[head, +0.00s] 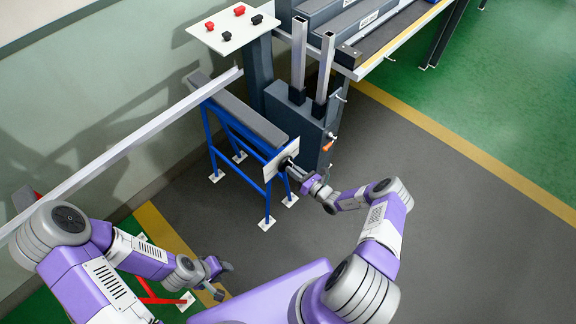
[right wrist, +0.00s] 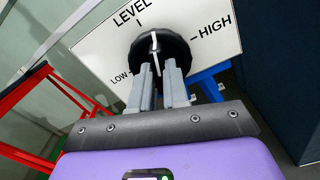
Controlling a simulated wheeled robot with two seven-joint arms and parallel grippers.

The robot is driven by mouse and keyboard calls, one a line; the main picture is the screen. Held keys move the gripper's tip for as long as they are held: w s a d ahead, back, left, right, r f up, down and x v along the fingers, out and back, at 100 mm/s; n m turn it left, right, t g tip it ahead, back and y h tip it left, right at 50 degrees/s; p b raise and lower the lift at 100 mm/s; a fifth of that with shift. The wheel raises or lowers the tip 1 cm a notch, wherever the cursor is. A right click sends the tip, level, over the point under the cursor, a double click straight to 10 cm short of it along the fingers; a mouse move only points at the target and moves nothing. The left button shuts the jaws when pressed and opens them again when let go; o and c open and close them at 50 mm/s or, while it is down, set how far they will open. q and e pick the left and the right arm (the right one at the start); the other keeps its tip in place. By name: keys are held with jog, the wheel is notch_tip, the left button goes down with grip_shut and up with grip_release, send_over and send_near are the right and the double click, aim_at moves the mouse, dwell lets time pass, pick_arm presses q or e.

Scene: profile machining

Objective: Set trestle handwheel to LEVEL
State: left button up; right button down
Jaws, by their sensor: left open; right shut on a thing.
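The trestle handwheel (right wrist: 178,46) is a black knob with a pale line across its face, on a white plate (right wrist: 215,20) marked LOW, LEVEL and HIGH. In the right wrist view the line's upper end points between the LEVEL and HIGH marks, nearer LEVEL. My right gripper (right wrist: 162,76) is shut on the handwheel, its fingers on either side of the lower middle of the knob. In the head view the plate (head: 281,158) is on the near end of the blue trestle (head: 225,126); my right gripper (head: 301,176) is there. My left gripper (head: 224,277) is open and empty, low above the floor.
A long pale profile (head: 140,137) runs across the trestle towards the lower left. A dark machine cabinet (head: 300,118) stands close beside the handwheel. A red stand (head: 158,296) is near my left gripper. The grey floor (head: 430,190) at right is clear.

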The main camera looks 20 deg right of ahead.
jog(key=n+p, duration=0.1)
jog(key=n, duration=0.2)
jog(key=shift+n, duration=0.3)
jog(key=c, duration=1)
grip_release()
jog(key=shift+s, duration=0.1)
jog(key=p+v, duration=0.1)
jog(key=v, duration=0.6)
jog(key=shift+p, duration=0.3)
jog(key=shift+a, duration=0.1)
